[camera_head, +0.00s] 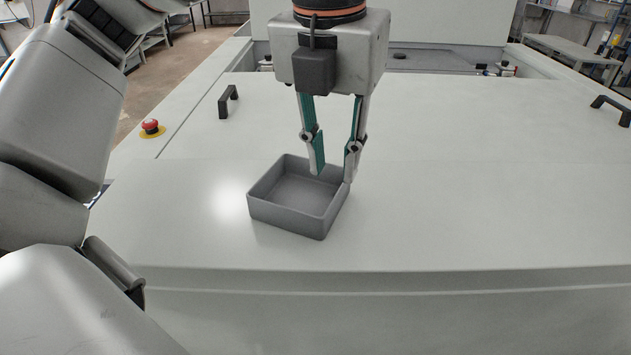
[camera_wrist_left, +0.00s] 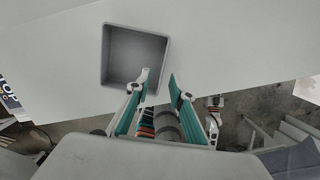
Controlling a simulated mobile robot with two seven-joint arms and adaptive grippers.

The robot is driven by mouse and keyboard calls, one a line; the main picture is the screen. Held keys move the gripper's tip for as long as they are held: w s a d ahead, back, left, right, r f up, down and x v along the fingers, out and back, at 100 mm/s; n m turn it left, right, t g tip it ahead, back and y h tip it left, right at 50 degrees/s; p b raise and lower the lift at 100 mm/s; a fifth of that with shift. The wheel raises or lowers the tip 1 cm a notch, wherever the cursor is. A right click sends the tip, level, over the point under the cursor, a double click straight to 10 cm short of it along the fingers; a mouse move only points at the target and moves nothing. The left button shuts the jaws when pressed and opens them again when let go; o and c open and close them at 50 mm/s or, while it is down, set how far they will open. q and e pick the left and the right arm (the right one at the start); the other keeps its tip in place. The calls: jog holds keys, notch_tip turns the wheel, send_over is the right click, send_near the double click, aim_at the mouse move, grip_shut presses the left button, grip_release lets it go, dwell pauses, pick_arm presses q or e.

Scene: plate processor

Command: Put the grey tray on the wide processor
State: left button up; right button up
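The grey tray (camera_head: 294,220) is a square, open, empty box. It appears to rest flat on the white top of the wide processor (camera_head: 480,205), a little left of the middle and near its front edge. The tray also shows in the left wrist view (camera_wrist_left: 137,55). My left gripper (camera_head: 334,174) points down at the tray's right side. Its fingers are apart; one tip is over the tray's inside and the other is by the outside of the right wall. The left wrist view shows the gap between the fingertips (camera_wrist_left: 159,76). My right gripper is out of view.
A black handle (camera_head: 228,101) stands at the left on the processor top, another (camera_head: 611,110) at the far right. A red emergency button (camera_head: 150,126) on a yellow base sits at the left edge. The top right of the tray is clear.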

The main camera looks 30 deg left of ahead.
aim_at(339, 192)
pick_arm(q)
jog(key=shift+s+f, duration=0.2)
jog(key=shift+f, duration=0.65)
jog(key=f, duration=0.1)
jog(key=w+f, duration=0.1)
jog(key=f, duration=0.2)
jog(key=shift+w+d+f+p, duration=0.1)
jog(key=shift+w+d+p, duration=0.1)
jog(key=shift+w+p, duration=0.1)
jog(key=shift+f, duration=0.55)
grip_shut()
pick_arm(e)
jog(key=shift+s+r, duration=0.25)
